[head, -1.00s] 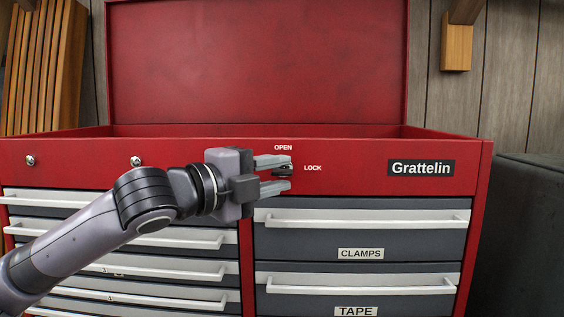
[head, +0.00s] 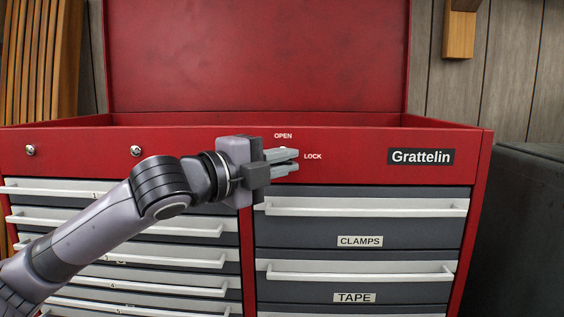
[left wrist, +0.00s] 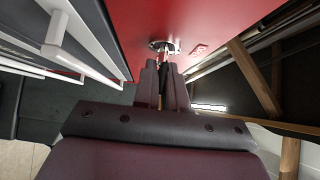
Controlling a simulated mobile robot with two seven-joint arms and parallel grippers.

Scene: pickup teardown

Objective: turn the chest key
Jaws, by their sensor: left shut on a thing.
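The red tool chest (head: 340,170) has its lid (head: 258,55) standing open. Its front panel carries an OPEN label (head: 283,136) and a LOCK label (head: 313,157) around the key lock. My left gripper (head: 291,161) is at this lock, with its fingers close together and pointing right. In the left wrist view the round lock plate (left wrist: 162,46) shows just beyond the fingertips (left wrist: 163,72). The key (left wrist: 165,56) sits in it, and the fingers are shut on the key's outer part. In the head view the fingers hide the key. My right gripper is in neither view.
Drawers with long pale handles (head: 365,207) lie just below the lock, some labelled CLAMPS and TAPE. Two more round locks (head: 136,151) are on the panel to the left. A dark box-like object (head: 525,230) stands right of the chest.

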